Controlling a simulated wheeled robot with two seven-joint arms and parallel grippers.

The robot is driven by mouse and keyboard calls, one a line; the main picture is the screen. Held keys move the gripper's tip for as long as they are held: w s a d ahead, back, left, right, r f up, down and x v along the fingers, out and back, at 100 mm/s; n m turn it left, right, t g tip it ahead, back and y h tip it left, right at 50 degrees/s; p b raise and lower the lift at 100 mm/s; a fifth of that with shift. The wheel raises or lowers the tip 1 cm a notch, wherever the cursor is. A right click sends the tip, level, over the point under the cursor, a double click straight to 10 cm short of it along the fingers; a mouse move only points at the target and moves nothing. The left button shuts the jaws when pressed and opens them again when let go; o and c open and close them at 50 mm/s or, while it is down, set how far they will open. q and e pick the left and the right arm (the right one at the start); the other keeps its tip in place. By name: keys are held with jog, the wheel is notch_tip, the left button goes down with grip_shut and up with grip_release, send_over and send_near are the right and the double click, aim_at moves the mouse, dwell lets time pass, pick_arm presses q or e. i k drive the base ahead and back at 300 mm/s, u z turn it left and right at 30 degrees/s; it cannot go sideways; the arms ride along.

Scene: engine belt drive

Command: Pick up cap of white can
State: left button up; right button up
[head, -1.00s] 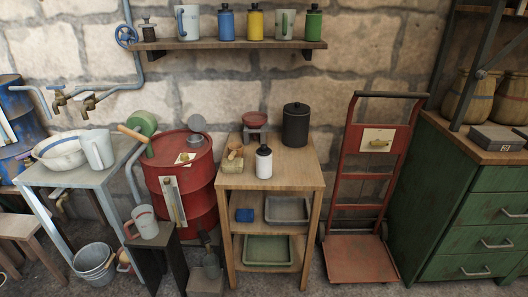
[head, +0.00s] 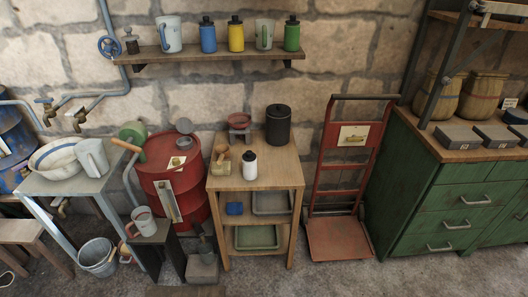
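The white can (head: 249,166) is a small white bottle standing upright on the top of the wooden cart (head: 275,172). Its black cap (head: 249,152) sits on top of it. A large black lidded canister (head: 279,125) stands behind it to the right. Neither of my grippers shows in the head view.
A red dish on a stand (head: 239,121) and a small wooden item (head: 221,164) share the cart top. A red drum (head: 175,180) stands left, a red hand truck (head: 340,185) right. A wall shelf (head: 215,52) holds mugs and bottles. The cart's front top is clear.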

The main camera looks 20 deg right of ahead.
aim_at(249, 156)
jog(key=z, duration=0.9)
jog(key=i, duration=1.25)
jog(key=u, duration=1.6)
